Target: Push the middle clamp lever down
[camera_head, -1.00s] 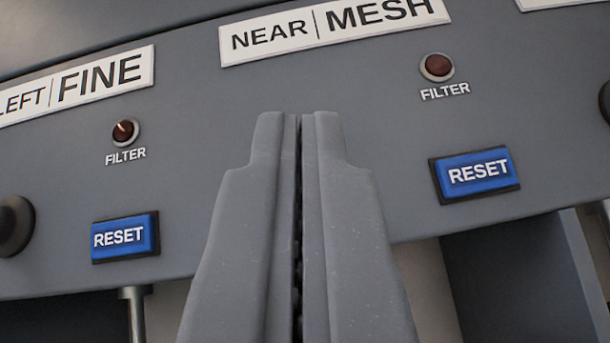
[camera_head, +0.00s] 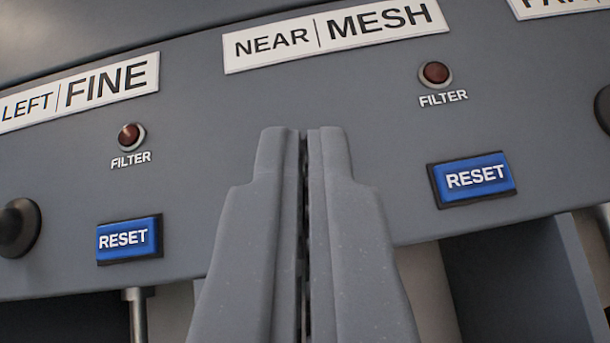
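No clamp lever can be made out with certainty in this view. My gripper (camera_head: 304,130) points at the grey panel (camera_head: 300,100), below the NEAR MESH label (camera_head: 335,33). Its two grey fingers are side by side with only a thin dark slit between them, and nothing shows held. I cannot tell whether the tips touch the panel. The fingers hide the part of the panel and its lower edge behind them.
A blue RESET button (camera_head: 129,239) and a red filter lamp (camera_head: 131,138) sit at left under the LEFT FINE label (camera_head: 80,92). Another RESET button (camera_head: 472,179) and filter lamp (camera_head: 435,74) are at right. Black knobs stick out at left (camera_head: 17,228) and right (camera_head: 604,108).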

